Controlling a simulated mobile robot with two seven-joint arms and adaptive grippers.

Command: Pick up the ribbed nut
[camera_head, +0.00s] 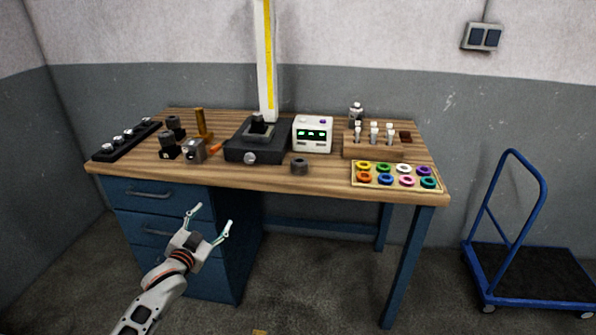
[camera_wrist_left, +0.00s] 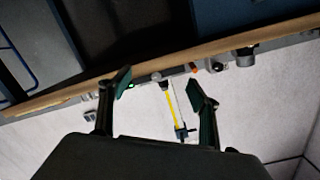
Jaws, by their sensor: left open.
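A small dark ring-shaped part (camera_head: 299,166), which looks like the ribbed nut, lies on the wooden workbench (camera_head: 240,178) near its front edge, right of the black vise. Its ribs are too small to make out. My left gripper (camera_head: 211,222) is open and empty in front of the bench's blue drawers, left of the nut and apart from it. In the left wrist view its two fingers (camera_wrist_left: 160,90) stand wide apart, with the bench edge (camera_wrist_left: 180,61) beyond them. I cannot pick out the nut in that view. My right gripper is not in view.
On the bench stand the black vise (camera_head: 252,140), a white box with a green display (camera_head: 312,134), a wooden holder (camera_head: 372,151) and a tray of coloured rings (camera_head: 394,187). Dark cylindrical parts (camera_head: 169,147) stand at left. A blue trolley (camera_head: 526,270) is at right.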

